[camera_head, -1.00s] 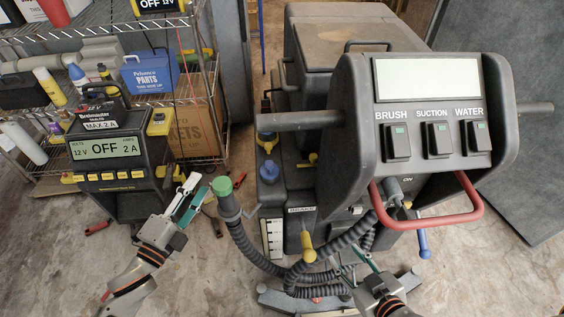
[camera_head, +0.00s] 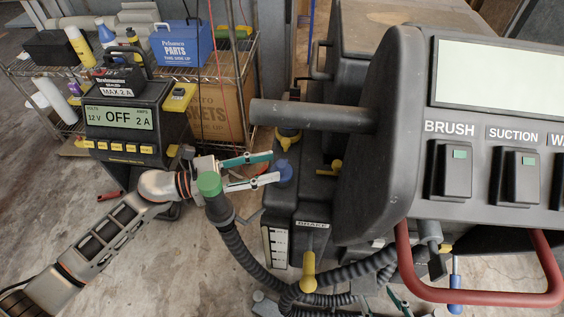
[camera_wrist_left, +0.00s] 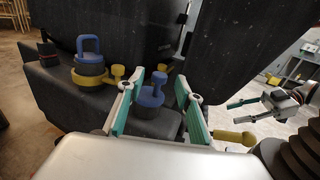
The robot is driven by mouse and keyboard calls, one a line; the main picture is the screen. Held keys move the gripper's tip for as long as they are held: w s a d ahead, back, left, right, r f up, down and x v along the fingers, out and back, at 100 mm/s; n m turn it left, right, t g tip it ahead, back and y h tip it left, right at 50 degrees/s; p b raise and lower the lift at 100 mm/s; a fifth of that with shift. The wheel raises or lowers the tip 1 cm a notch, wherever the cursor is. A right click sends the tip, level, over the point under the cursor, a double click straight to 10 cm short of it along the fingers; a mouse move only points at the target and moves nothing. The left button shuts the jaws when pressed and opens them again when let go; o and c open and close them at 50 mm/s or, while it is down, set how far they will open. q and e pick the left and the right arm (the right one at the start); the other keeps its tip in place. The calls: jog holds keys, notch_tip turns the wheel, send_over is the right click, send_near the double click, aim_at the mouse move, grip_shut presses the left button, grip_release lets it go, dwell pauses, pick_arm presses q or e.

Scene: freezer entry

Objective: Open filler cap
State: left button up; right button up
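Two blue caps are on the dark machine's left side. The nearer blue cap (camera_head: 283,171) is low and round, and also shows in the left wrist view (camera_wrist_left: 150,97). The farther cap (camera_wrist_left: 90,47) has a blue loop handle and a yellow collar; in the head view the handlebar partly hides it. I cannot tell which is the filler cap. My left gripper (camera_head: 273,167) is open, its fingertips on either side of the nearer cap, with no clear grip. My right gripper (camera_wrist_left: 233,112) has its fingers apart; in the head view only bits of it show at the bottom edge.
A dark handlebar (camera_head: 310,115) juts out above the caps. A yellow lever (camera_head: 308,270) and a red handle (camera_head: 480,294) are nearby. A charger (camera_head: 125,120) and shelving stand to the left.

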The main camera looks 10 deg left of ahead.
aim_at(281, 163)
pick_arm(q)
jog(key=shift+x, duration=2)
grip_shut()
